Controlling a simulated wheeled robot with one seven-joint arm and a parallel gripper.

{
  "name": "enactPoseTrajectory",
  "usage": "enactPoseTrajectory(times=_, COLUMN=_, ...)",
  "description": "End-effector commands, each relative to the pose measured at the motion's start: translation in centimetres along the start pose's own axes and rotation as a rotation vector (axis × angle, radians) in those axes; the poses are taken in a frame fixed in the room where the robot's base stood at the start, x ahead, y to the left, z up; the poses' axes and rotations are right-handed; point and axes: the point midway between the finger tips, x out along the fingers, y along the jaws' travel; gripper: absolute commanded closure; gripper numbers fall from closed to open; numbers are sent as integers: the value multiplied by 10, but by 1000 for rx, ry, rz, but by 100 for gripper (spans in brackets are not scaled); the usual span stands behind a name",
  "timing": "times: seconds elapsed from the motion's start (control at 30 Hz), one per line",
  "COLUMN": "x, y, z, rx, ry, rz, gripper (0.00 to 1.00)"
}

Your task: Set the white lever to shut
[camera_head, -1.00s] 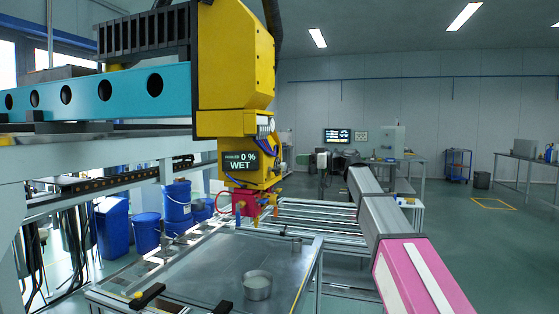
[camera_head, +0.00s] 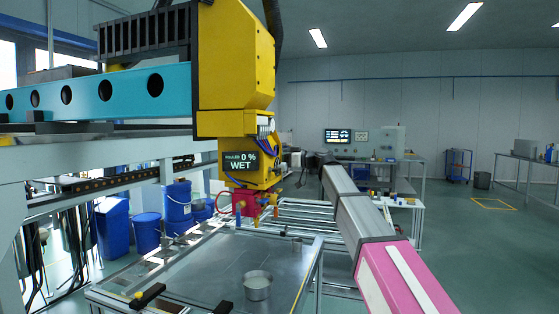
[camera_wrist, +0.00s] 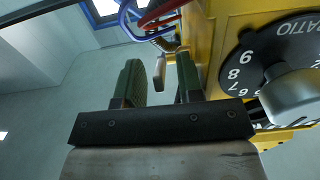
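A pale, whitish lever (camera_wrist: 160,70) shows in the wrist view beside the yellow machine body (camera_wrist: 215,40), hanging below a red hose. My gripper (camera_wrist: 159,62) has its two green fingers apart. The lever appears in the gap between them, with no clear contact; how deep it sits between the fingers I cannot tell. In the head view, my gripper is small and dark at the right side of the yellow machine head (camera_head: 235,60), and its fingers are not clear there. The lever cannot be made out there.
A black numbered dial with a grey knob (camera_wrist: 292,95) is close to the right of my fingers. A display (camera_head: 240,161) reads 0 % WET. Below the head are a red block with nozzles (camera_head: 245,203) and a metal table (camera_head: 205,262) bearing a round cup (camera_head: 257,285).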

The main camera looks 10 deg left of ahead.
Motion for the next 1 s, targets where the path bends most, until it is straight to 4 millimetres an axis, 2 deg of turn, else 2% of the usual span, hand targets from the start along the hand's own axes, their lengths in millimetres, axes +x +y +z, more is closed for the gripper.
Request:
enactPoseTrajectory(times=0.03, x=0, y=0, z=0, rx=0, ry=0, rz=0, gripper=79)
enactPoseTrajectory(times=0.1, x=0, y=0, z=0, rx=0, ry=0, rz=0, gripper=100)
enactPoseTrajectory(times=0.37, x=0, y=0, z=2, rx=0, ry=16, rz=-1, gripper=100)
enactPoseTrajectory(times=0.7, x=6, y=-1, z=11, rx=1, ry=214, rz=-4, gripper=100)
enactPoseTrajectory(times=1.0, x=7, y=0, z=12, rx=0, ry=266, rz=-1, gripper=100)
